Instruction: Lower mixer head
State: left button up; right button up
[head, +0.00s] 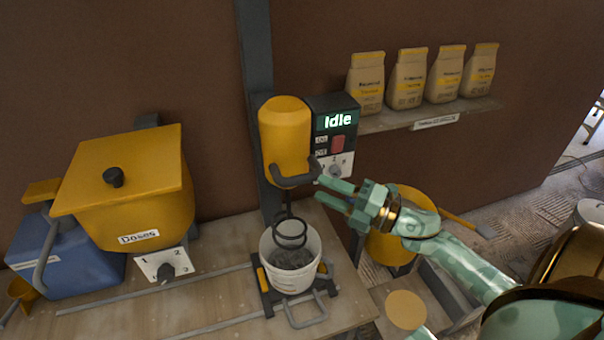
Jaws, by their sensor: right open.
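The yellow mixer head (285,138) is mounted on a dark upright post, with a grey handle (296,176) at its lower front. A dark ring-shaped whisk (290,231) hangs below it, at the mouth of a white bucket (291,262) holding grey material. The control box (337,132) beside the head reads "Idle" and has a red button and a dial. My right gripper (319,189) is open, just right of the handle and below the dial, its fingers pointing left. I cannot tell whether it touches the handle.
Several paper bags stand on a shelf (430,117) at upper right. A yellow bucket (392,245) is behind my right arm. Rails run along the bench (215,290).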

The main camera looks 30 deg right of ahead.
aim_at(308, 182)
jog(key=p+x, duration=0.1)
jog(key=x, duration=0.5)
jog(key=shift+w+a, duration=0.1)
jog(key=shift+w, duration=0.15)
